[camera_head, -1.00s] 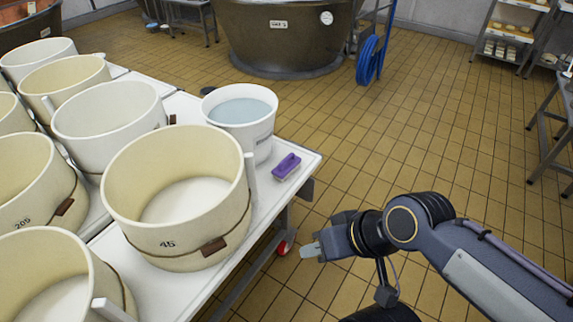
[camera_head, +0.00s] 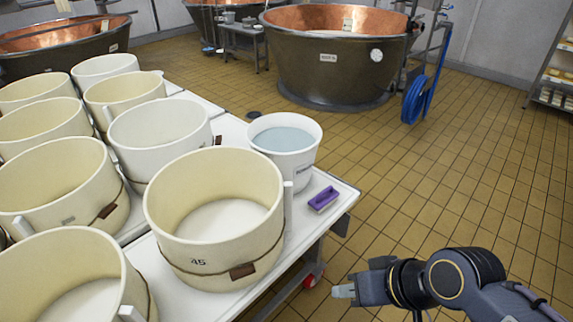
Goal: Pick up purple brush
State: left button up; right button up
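The purple brush (camera_head: 323,198) lies on the white table (camera_head: 336,218) near its right corner. It is beside the white bucket of water (camera_head: 286,146) and the large cream tub marked 45 (camera_head: 218,222). My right gripper (camera_head: 343,291) is off the table's right side, in front of the brush in the picture and apart from it. Its pale fingertips point left and look close together. I cannot tell whether they are open or shut. My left gripper is not in view.
Several cream tubs crowd the table to the left of the brush. Copper vats (camera_head: 335,62) stand at the back. A blue hose (camera_head: 414,100) hangs by the nearest vat. The tiled floor (camera_head: 470,180) on the right is clear.

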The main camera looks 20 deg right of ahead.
aim_at(328, 196)
jog(key=i+l+u, duration=0.1)
jog(key=i+l, duration=0.3)
jog(key=i+l+u, duration=0.15)
jog(key=i+l, duration=0.2)
jog(key=l, duration=0.2)
